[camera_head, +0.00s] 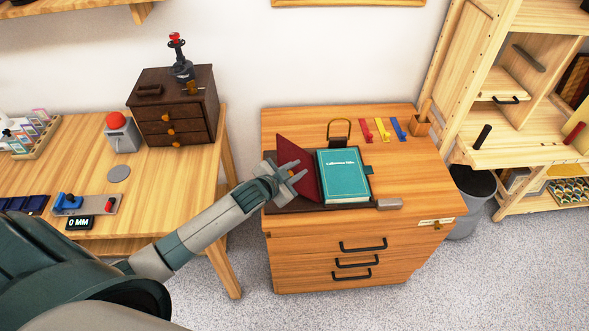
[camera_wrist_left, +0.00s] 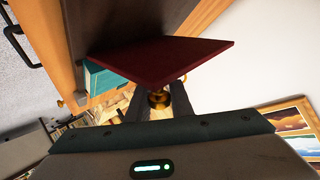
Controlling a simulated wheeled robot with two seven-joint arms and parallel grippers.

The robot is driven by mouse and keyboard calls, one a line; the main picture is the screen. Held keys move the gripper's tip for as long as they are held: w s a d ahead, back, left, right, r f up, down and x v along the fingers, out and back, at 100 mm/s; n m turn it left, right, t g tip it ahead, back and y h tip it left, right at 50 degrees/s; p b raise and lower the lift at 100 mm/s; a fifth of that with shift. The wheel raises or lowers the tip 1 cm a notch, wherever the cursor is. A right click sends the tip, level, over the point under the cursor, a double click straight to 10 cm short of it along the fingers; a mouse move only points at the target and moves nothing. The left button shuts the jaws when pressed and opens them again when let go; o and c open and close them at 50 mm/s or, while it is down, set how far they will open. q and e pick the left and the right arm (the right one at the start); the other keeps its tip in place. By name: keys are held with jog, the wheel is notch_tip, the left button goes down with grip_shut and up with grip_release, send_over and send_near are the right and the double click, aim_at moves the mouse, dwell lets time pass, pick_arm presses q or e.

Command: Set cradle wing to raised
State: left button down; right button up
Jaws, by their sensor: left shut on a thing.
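The cradle wing is a dark red panel (camera_head: 301,162) at the left side of a teal book (camera_head: 343,182). It stands tilted up from the dark cradle base (camera_head: 315,207). My left gripper (camera_head: 290,172) is at the wing's outer left face. In the left wrist view the gripper (camera_wrist_left: 158,100) is shut on a small brass knob (camera_wrist_left: 159,97) at the edge of the red wing (camera_wrist_left: 165,62). The book (camera_wrist_left: 98,78) shows partly behind the wing there. My right gripper is not in view.
Red, yellow and blue clips (camera_head: 382,129) and a wooden cup (camera_head: 421,126) sit at the back of the cabinet top (camera_head: 285,120). A small brass-framed stand (camera_head: 339,131) is behind the book. A wooden desk (camera_head: 165,180) is at left, shelves (camera_head: 480,60) at right.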

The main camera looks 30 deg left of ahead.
pick_arm(q)
jog(key=c, duration=1.6)
grip_release()
jog(key=shift+d+f, duration=0.1)
jog(key=shift+s, duration=0.1)
jog(key=shift+s+r, duration=0.2)
jog(key=shift+s, duration=0.2)
jog(key=b+v, duration=0.3)
jog(key=v, duration=1.3)
jog(key=shift+r, duration=0.25)
